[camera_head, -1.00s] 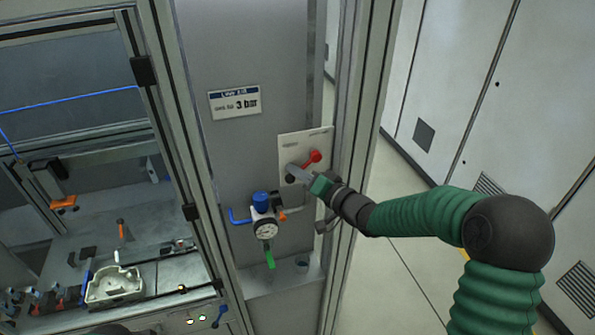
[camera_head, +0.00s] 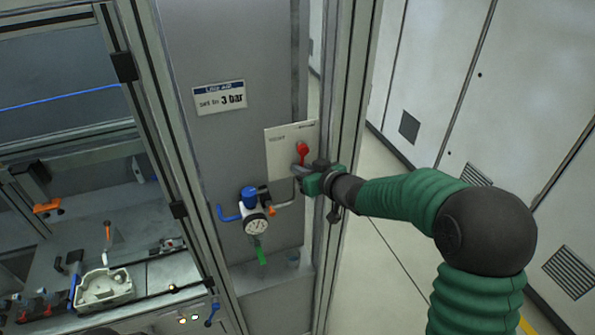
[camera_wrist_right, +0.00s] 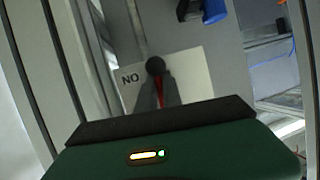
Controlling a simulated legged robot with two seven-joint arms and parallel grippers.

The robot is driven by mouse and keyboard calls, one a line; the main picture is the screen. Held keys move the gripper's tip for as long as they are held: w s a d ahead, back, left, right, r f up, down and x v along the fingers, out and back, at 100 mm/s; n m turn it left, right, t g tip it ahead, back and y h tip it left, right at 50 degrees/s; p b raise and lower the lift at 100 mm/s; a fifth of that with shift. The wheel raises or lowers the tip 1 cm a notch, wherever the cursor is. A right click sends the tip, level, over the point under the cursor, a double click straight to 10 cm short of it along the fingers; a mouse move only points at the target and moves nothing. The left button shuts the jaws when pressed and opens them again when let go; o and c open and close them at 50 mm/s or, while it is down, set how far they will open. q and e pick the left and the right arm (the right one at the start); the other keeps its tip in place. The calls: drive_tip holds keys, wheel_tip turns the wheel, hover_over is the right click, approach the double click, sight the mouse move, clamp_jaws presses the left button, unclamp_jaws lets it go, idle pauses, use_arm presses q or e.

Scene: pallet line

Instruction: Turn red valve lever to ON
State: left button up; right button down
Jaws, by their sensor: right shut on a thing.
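The red valve lever (camera_head: 302,150) is on a pale plate (camera_head: 280,155) on the grey cabinet panel. Its red hub end is at the top and its arm points roughly straight down. My right gripper (camera_head: 303,172) is at its lower end. In the right wrist view, the grey fingers of my right gripper (camera_wrist_right: 159,93) are on either side of the red lever (camera_wrist_right: 160,100), by a black ball knob (camera_wrist_right: 155,65). Letters reading "NO" show on the plate (camera_wrist_right: 192,75), left of the knob. The lever's lower end is hidden in the head view. My left gripper is out of view.
A regulator with a blue knob (camera_head: 248,197) and a pressure gauge (camera_head: 256,226) is lower left of the plate, a green handle (camera_head: 261,256) beneath. An aluminium post (camera_head: 345,100) stands right of the plate, close to my right arm.

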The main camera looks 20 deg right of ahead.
drive_tip(key=shift+s+d+f+h, duration=0.2)
drive_tip(key=shift+f+h, duration=0.1)
drive_tip(key=shift+f, duration=0.3)
drive_tip(key=shift+n+g, duration=0.3)
drive_tip(key=c, duration=1.5)
unclamp_jaws()
drive_tip(key=shift+w, duration=0.1)
drive_tip(key=shift+w+d+r, duration=0.1)
drive_tip(key=shift+w+r, duration=0.05)
drive_tip(key=shift+w, duration=0.05)
drive_tip(key=shift+s+d+r, duration=0.1)
drive_tip(key=shift+s, duration=0.1)
drive_tip(key=v, duration=1.6)
drive_tip(key=shift+s+f, duration=0.2)
drive_tip(key=shift+f, duration=0.05)
drive_tip(key=shift+w, duration=0.1)
